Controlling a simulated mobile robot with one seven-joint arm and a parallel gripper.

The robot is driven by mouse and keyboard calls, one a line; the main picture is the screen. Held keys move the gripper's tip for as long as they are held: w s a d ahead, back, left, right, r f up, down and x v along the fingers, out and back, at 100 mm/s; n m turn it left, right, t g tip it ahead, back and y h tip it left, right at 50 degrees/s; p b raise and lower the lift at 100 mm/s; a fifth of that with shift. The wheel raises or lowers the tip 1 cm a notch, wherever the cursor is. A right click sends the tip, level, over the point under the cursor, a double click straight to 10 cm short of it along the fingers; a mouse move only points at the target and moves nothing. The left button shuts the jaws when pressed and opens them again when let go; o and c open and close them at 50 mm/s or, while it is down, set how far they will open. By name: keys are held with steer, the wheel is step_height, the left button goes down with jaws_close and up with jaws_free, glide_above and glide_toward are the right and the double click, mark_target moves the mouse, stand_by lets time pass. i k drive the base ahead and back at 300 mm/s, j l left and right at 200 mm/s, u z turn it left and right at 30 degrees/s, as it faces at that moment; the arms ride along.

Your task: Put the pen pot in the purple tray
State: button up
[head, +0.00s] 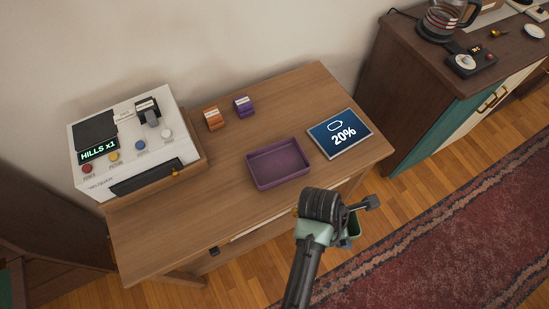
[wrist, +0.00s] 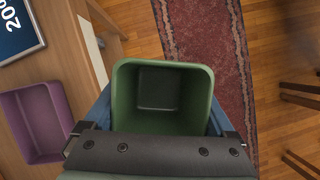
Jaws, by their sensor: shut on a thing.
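The pen pot is a green, square-mouthed container (wrist: 163,95), held in front of the table's edge over the floor. Its open mouth faces the wrist camera, and it looks empty. In the head view only a bit of green (head: 354,226) shows beside my gripper (head: 345,222). My gripper is shut on the pot, with blue fingers on either side of it in the wrist view. The purple tray (head: 278,166) lies on the table, empty, to the left of and beyond my gripper. It also shows at the left of the wrist view (wrist: 36,124).
A white machine (head: 130,143) fills the table's left. A cabinet with a coffee maker (head: 447,18) stands at right.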

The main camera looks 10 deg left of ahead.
mark_target(287, 161)
steer(key=i+j, duration=0.75)
steer(key=j, duration=0.1)
